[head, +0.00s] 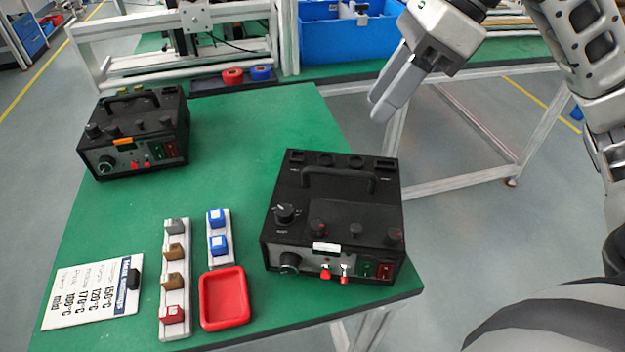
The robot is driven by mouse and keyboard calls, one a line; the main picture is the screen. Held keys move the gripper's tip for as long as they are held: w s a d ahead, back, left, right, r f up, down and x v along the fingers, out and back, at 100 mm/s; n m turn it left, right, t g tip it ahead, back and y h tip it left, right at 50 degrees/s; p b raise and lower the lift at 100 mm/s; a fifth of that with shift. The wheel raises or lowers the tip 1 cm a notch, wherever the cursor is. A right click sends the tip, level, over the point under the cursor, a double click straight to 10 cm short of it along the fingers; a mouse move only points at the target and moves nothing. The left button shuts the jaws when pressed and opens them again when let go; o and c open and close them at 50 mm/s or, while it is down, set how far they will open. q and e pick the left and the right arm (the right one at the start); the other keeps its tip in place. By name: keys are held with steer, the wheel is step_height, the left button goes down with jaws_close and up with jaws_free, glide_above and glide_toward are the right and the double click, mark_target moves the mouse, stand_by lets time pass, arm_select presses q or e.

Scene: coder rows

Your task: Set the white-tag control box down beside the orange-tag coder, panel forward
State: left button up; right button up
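The white-tag control box (335,215) is black with a top handle, knobs, and red and green switches. It stands upright at the right front of the green table, its panel and white tag (327,248) facing me. The orange-tag coder (135,130), a similar black box, stands at the back left, its panel also facing front. A wide stretch of table separates them. My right gripper (376,108) is above and right of the white-tag box, apart from it and holding nothing visible. Its fingers overlap in this view, so its opening is unclear. My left gripper is out of view.
A red tray (224,326), a rack of coloured blocks (174,318), a short rack with blue blocks (219,264) and a printed card (75,305) lie at the front left. Red and blue rolls (232,77) sit at the back. The table middle (240,150) is clear.

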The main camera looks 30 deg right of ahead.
steer(key=d+h, duration=0.1)
steer(key=d, duration=0.1)
glide_above(339, 170)
steer(key=s+d, duration=0.2)
steer(key=f, duration=0.8)
steer(key=shift+w+f+b, duration=0.25)
steer(key=shift+f+b, duration=0.05)
steer(key=shift+b, duration=0.1)
steer(key=shift+p+x, duration=0.3)
steer(key=shift+x, duration=2.55)
steer(key=shift+w+d+t, duration=0.1)
steer(key=shift+w+t, duration=0.05)
steer(key=shift+t, duration=0.15)
jaws_close()
steer(key=shift+w+r, duration=0.1)
steer(key=shift+r, duration=0.1)
